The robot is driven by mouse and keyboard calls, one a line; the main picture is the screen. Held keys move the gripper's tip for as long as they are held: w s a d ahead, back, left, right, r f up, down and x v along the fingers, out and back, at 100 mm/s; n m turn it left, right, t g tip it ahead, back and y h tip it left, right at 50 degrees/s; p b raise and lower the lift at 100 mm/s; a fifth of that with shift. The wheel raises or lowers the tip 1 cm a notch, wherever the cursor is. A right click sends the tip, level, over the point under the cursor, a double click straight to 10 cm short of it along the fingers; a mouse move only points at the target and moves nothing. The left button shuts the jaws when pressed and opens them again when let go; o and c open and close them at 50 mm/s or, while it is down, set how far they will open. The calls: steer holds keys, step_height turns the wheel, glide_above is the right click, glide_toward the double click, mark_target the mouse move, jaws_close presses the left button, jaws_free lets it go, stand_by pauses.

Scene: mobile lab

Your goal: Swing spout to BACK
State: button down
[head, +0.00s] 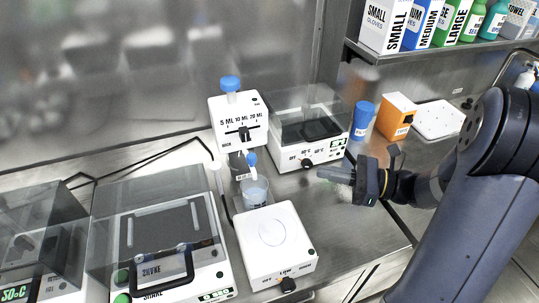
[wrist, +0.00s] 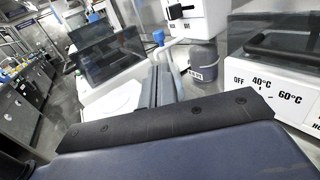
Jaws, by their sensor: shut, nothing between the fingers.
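The white dispenser (head: 238,123) with the 5, 10 and 20 mL scale and a blue top knob stands at the back middle. Its spout (head: 251,160), with a blue cap, points toward the front, over a clear beaker (head: 256,192). In the wrist view the dispenser (wrist: 197,18) is at the top, and the spout's blue cap (wrist: 158,36) sticks out to its left. My gripper (head: 322,173) is shut and empty, right of the spout and apart from it. Its fingers (wrist: 165,84) point toward the spout in the wrist view.
A white square plate device (head: 278,246) is in front of the dispenser. A lidded heater (head: 310,130) stands behind my gripper, with a blue cup (head: 362,120) and orange box (head: 396,116) to its right. Lidded machines (head: 160,235) fill the left. The counter between gripper and beaker is clear.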

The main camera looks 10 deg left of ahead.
steer(key=p, duration=0.2)
glide_toward(249, 160)
steer(key=a, duration=0.1)
steer(key=w+a, duration=0.1)
steer(key=a, duration=0.1)
steer(key=w+a, duration=0.1)
steer(key=a, duration=0.1)
steer(key=shift+a+f, duration=0.15)
steer(key=shift+f, duration=0.25)
steer(key=shift+a+b, duration=0.1)
steer(key=shift+b, duration=0.25)
